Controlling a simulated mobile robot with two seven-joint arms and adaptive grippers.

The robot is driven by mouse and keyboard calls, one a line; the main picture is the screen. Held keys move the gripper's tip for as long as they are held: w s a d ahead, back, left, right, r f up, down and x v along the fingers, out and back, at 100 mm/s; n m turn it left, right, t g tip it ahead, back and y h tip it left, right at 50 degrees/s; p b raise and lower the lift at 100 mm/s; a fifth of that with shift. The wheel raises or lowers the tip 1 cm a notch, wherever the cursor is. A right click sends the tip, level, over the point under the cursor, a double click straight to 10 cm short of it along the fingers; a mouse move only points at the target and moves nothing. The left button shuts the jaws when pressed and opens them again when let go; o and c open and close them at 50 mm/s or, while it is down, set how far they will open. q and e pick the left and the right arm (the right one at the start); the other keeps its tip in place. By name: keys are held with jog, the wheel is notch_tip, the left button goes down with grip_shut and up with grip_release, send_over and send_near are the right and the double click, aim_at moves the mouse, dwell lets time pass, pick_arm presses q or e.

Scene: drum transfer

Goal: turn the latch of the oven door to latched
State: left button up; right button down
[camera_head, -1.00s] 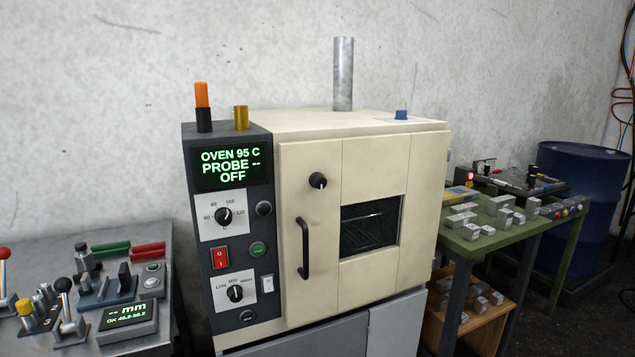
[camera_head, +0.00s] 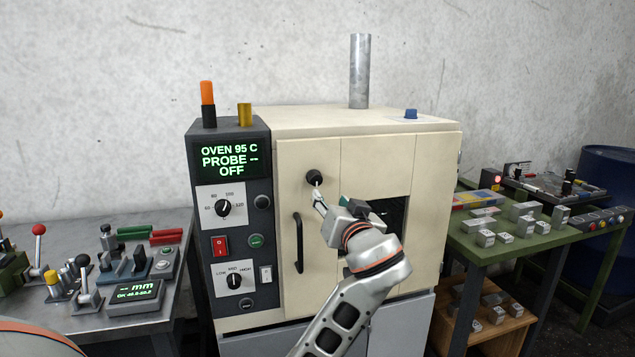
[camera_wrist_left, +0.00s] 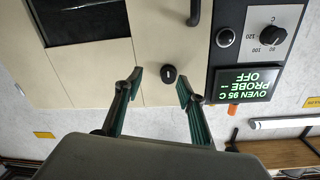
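The oven latch is a round black knob (camera_head: 315,177) near the upper left of the cream oven door (camera_head: 375,160), above the black bar handle (camera_head: 299,243). The door looks shut. My left gripper (camera_head: 318,193) is in front of the door, its fingers reaching up to the knob. In the left wrist view the gripper (camera_wrist_left: 161,82) is open, and the dark latch knob (camera_wrist_left: 168,75) shows between its spread fingertips. The fingers do not appear closed on it. Which way the knob points is too small to tell. My right gripper is not in view.
The oven's dark control panel (camera_head: 230,240) is left of the door, its display reading OVEN 95 C, PROBE --, OFF. A grey bench (camera_head: 60,235) with levers stands left. A green table (camera_head: 480,250) with metal blocks stands right. A metal pipe (camera_head: 360,70) rises above the oven.

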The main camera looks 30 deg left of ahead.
aim_at(317, 180)
pick_arm(q)
jog(key=shift+n+g+y, duration=0.4)
jog(key=shift+n+y, duration=0.1)
jog(key=w+a+r, duration=0.1)
jog(key=a, duration=0.1)
jog(key=w+a, duration=0.1)
jog(key=a, duration=0.1)
jog(key=w+a+r+p, duration=0.1)
jog(key=w+a, duration=0.1)
jog(key=shift+w+a+r, duration=0.1)
jog(key=shift+a+r, duration=0.2)
jog(key=shift+r, duration=0.05)
jog(key=shift+c, duration=0.3)
jog(key=c, duration=1)
